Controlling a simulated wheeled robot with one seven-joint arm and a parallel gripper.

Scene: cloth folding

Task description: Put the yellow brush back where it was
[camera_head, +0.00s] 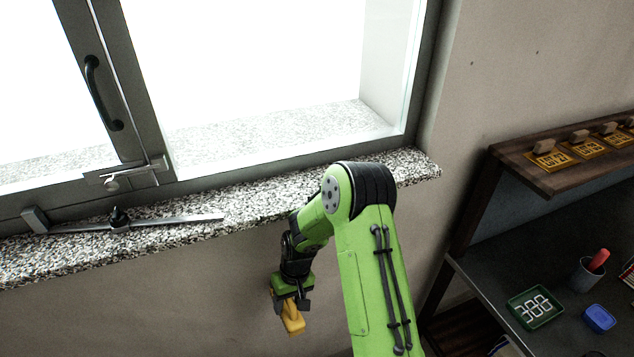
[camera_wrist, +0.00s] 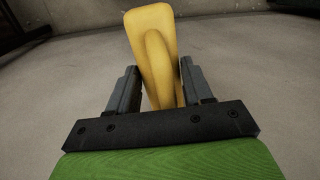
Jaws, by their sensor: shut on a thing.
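The yellow brush (camera_head: 291,318) hangs below my gripper (camera_head: 290,300) in the head view, in front of the wall under the window sill. In the wrist view the yellow brush (camera_wrist: 152,45) stands between the two dark fingers of my gripper (camera_wrist: 160,88), which is shut on it. Its rounded yellow end points away from the gripper. Bristles cannot be made out in either view. The brush appears clear of the sill and the shelves.
A speckled stone sill (camera_head: 180,222) runs under the window, with a grey metal bar (camera_head: 170,220) lying on it. At right, a wooden shelf (camera_head: 515,178) holds yellow tags. Below, a dark surface (camera_head: 480,265) carries a green tray (camera_head: 535,308), a grey cup (camera_head: 586,275) and a blue box (camera_head: 599,318).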

